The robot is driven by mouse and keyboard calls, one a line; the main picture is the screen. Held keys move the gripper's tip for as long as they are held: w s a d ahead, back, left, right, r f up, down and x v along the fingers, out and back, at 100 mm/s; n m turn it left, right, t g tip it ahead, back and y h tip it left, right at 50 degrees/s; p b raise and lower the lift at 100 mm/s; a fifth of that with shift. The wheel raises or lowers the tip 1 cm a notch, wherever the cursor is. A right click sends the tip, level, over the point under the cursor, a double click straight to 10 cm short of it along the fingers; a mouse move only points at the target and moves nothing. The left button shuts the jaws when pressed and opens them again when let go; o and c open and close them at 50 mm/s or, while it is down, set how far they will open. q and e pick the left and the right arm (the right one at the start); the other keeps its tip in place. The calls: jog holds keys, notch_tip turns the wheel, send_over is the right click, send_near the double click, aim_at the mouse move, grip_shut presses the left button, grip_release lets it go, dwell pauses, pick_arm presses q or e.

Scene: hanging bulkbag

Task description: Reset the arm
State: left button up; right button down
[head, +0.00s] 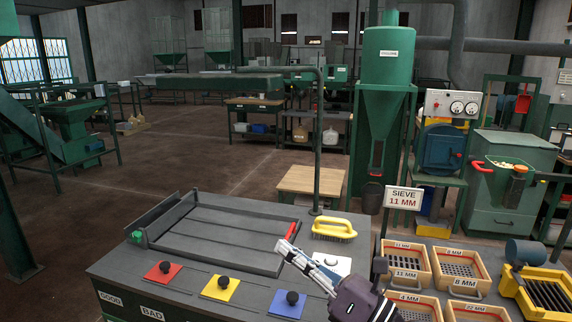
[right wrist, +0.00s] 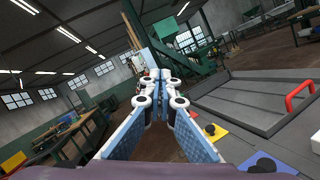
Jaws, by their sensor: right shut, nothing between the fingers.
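My right gripper (head: 287,249) reaches in from the lower right in the head view, above the right end of the grey tray. Its light fingers are together with nothing between them, pointing up and left. In the right wrist view the two fingers (right wrist: 160,78) meet in the middle of the picture, and the grey tray (right wrist: 240,100) lies beyond them to the right. My left gripper is not in view.
The workbench (head: 130,268) holds a tray with a red handle (head: 293,231), a yellow-handled brush (head: 334,228) and red, yellow and blue plates with black knobs. Wooden sieve boxes (head: 405,262) stand at right beside a "SIEVE 11 MM" sign (head: 403,198).

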jog(key=w+d+f+m+t+h, duration=0.1)
jog(key=d+m+t+h, duration=0.95)
jog(key=m, duration=0.95)
jog(key=s+d+f+m+g+h, duration=0.45)
jog(key=d+f+m, duration=0.2)
jog(key=f, duration=0.35)
jog(key=s+d+f+m+g+h, duration=0.35)
jog(key=d+f+m+g, duration=0.2)
jog(key=f+m, duration=0.4)
jog(key=s+a+f+m+g+y, duration=0.1)
jog(key=s+f+g, duration=0.4)
jog(key=s+f, duration=0.45)
jog(key=s+a+f+m+g+y, duration=0.15)
jog(key=s+f+g, duration=0.45)
jog(key=s, duration=0.7)
notch_tip(320, 180, down, 26)
jog(key=s, duration=0.1)
jog(key=s+d+f+g, duration=0.1)
jog(key=s+d+f, duration=0.2)
jog(key=s+f, duration=1.4)
jog(key=shift+s+h, duration=0.3)
jog(key=shift+s, duration=0.15)
